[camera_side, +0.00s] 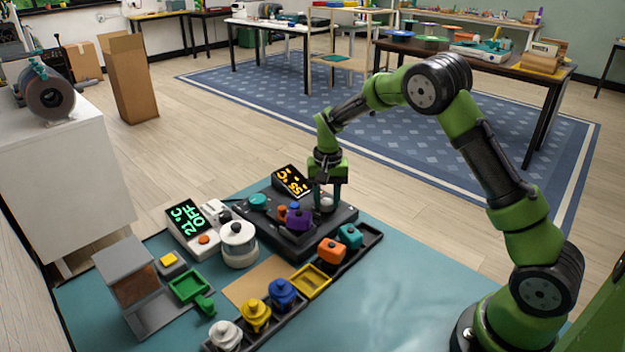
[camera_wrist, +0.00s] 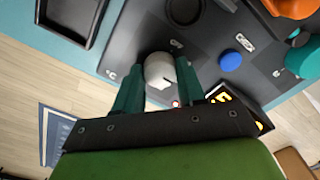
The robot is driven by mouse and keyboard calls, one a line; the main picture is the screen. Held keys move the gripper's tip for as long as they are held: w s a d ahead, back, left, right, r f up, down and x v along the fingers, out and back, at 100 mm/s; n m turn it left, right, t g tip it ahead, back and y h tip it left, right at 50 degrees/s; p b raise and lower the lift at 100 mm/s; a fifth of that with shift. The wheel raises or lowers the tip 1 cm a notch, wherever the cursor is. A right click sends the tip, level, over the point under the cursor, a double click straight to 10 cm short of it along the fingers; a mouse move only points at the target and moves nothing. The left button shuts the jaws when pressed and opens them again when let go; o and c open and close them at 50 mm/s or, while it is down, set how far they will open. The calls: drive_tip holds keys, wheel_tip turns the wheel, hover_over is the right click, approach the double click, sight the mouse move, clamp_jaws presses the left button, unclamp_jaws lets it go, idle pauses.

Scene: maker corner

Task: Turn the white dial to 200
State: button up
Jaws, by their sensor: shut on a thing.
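The white dial (camera_side: 326,204) sits on the dark control box (camera_side: 349,214) near its right corner. In the wrist view the dial (camera_wrist: 159,72) shows a small dark mark on its face. My gripper (camera_side: 328,194) points down over the box and is shut on the dial. Its teal fingers (camera_wrist: 158,85) are on either side of the dial in the wrist view. A tilted display (camera_side: 291,181) with orange characters stands behind the box; its reading is too angled to make out for sure.
A blue button (camera_wrist: 231,61), an orange knob (camera_wrist: 297,8) and a purple part (camera_side: 299,219) are close by on the box. The teal mat (camera_side: 400,290) is clear at front right.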

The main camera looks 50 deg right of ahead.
sight(327, 201)
drive_tip(key=shift+m, duration=0.8)
drive_tip(key=o, duration=1.1)
drive_tip(key=shift+c, duration=0.2)
wheel_tip(327, 201, up, 17)
